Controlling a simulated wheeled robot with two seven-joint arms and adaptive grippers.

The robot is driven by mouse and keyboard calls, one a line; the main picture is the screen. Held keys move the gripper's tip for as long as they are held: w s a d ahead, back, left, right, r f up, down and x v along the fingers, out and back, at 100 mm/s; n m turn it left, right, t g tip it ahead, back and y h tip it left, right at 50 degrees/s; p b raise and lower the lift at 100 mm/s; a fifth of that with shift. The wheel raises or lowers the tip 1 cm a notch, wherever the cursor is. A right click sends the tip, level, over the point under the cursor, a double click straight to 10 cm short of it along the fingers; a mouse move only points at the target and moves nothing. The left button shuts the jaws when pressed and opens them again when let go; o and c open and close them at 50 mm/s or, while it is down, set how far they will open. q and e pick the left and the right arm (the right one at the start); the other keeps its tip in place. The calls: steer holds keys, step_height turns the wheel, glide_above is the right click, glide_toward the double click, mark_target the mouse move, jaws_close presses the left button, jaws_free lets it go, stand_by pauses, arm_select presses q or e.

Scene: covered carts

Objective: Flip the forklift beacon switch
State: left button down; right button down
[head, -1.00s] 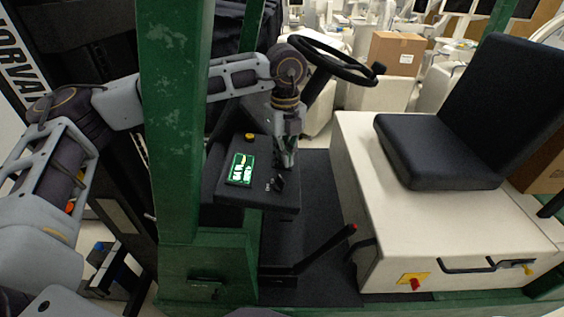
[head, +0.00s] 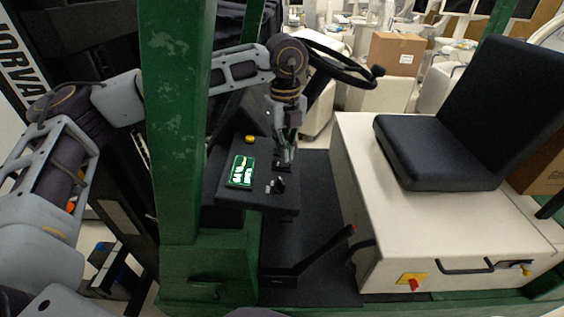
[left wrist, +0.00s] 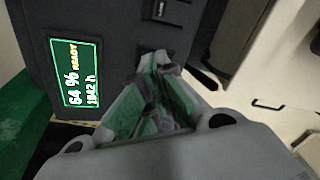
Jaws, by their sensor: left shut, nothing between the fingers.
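The forklift's black dash panel (head: 226,190) carries a small dark switch (head: 279,185) with white marks near its right front corner. The left wrist view shows a black rocker switch (left wrist: 167,11) at the top. A second dark switch sits farther back on the panel, partly hidden by my fingertips, and it shows in the left wrist view (left wrist: 145,52). I cannot read which one is the beacon switch. My left gripper (head: 287,157) is shut and empty, pointing down at the panel's right edge. In the left wrist view its fingertips (left wrist: 157,62) are at the second switch; contact is unclear.
A lit green display (head: 241,171) and a yellow button (head: 250,139) are on the panel. The steering wheel (head: 342,68) is behind my left wrist. A green post (head: 170,130) stands in front of my left arm. A red-tipped lever (head: 318,252) and the seat (head: 440,140) are to the right.

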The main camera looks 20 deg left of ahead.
mark_target(285, 164)
arm_select(q)
steer(key=shift+r+p, duration=0.75)
steer(key=shift+r, duration=1.35)
